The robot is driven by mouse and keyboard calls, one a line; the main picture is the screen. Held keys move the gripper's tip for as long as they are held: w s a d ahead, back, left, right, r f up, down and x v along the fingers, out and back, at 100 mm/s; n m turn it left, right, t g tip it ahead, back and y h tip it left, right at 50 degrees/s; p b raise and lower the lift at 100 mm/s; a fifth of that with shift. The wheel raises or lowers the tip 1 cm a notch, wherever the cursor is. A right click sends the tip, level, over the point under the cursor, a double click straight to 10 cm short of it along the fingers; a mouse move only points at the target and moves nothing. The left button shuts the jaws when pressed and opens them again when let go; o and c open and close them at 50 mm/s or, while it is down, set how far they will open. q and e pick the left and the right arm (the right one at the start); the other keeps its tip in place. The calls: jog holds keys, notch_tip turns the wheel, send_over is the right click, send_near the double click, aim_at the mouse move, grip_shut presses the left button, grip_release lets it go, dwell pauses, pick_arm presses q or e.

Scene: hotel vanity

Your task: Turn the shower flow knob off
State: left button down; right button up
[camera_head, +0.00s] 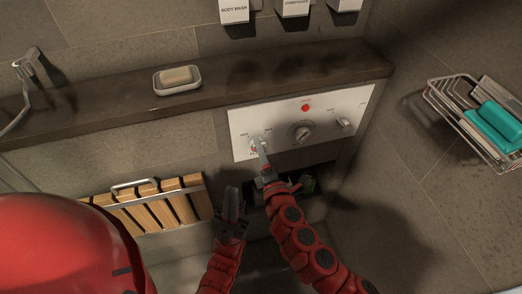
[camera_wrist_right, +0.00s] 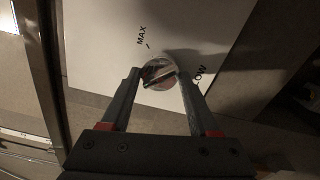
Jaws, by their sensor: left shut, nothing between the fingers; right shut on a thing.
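The white control panel (camera_head: 280,122) is on the wall under the stone ledge, with several controls and a red spot. The round metallic flow knob (camera_wrist_right: 159,73) is at the panel's left end. In the wrist view a "MAX" label is above it and a partly hidden label ending in "OW" is to its right. My right gripper (camera_head: 263,150) is shut on this knob, with one finger on each side (camera_wrist_right: 160,76). The knob's exact pointer angle is unclear. My left gripper (camera_head: 233,203) is shut and empty, below the panel and apart from it.
A larger round dial (camera_head: 300,131) and a small lever (camera_head: 345,124) are right of the flow knob. A soap dish (camera_head: 178,88) sits on the ledge (camera_head: 120,96). A slatted wooden seat (camera_head: 165,207) is at lower left. A wire basket (camera_head: 470,130) hangs at right.

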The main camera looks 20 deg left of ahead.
jog(key=shift+w+r, duration=0.1)
jog(key=shift+r, duration=0.25)
jog(key=o, duration=1.2)
jog(key=shift+o, duration=0.8)
jog(key=shift+f, duration=0.15)
jog(key=shift+d+f, duration=0.1)
jog(key=v, duration=1.7)
jog(key=shift+s+d+r+p, duration=0.2)
jog(key=shift+s+p, duration=0.05)
jog(key=shift+p, duration=0.15)
